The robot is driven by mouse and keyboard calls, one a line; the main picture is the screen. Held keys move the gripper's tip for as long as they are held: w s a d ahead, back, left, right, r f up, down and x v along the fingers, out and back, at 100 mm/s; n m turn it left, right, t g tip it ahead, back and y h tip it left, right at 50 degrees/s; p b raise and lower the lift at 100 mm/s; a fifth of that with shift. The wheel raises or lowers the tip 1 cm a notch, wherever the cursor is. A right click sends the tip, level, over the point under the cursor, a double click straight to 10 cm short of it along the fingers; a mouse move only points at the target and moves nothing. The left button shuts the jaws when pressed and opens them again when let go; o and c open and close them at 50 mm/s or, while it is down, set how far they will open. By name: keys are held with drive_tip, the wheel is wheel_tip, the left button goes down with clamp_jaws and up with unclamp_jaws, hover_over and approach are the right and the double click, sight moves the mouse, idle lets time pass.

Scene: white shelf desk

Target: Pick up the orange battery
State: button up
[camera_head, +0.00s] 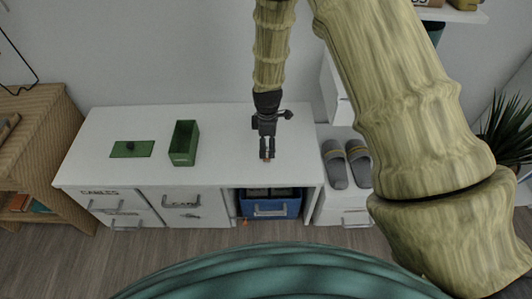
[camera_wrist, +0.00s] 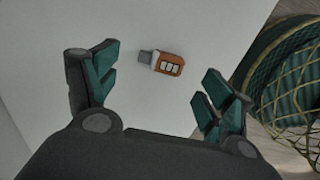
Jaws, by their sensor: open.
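The orange battery (camera_wrist: 168,64) lies on the white desk top in the wrist view, with a grey end pointing left and pale marks on its face. My gripper (camera_wrist: 160,92) is open and empty, and the battery shows between and just beyond its two fingers. In the head view my gripper (camera_head: 267,157) points down over the right part of the desk (camera_head: 225,145). A small reddish spot at its fingertips may be the battery, but it is too small to tell.
A green open box (camera_head: 184,143) and a flat green lid (camera_head: 132,149) are on the desk's left half. Grey slippers (camera_head: 347,163) rest on a lower shelf to the right. A blue bin (camera_head: 270,206) sits in the cubby below. The desk's middle is clear.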

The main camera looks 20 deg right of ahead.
sight(267, 154)
drive_tip(key=f, duration=0.4)
drive_tip(key=shift+s+d+f+b, duration=0.1)
drive_tip(key=shift+d+f+b, duration=0.1)
drive_tip(key=shift+b, duration=0.2)
drive_tip(key=shift+c, duration=0.2)
drive_tip(key=c, duration=1.1)
drive_tip(key=shift+o, duration=0.2)
drive_tip(key=shift+r, duration=0.1)
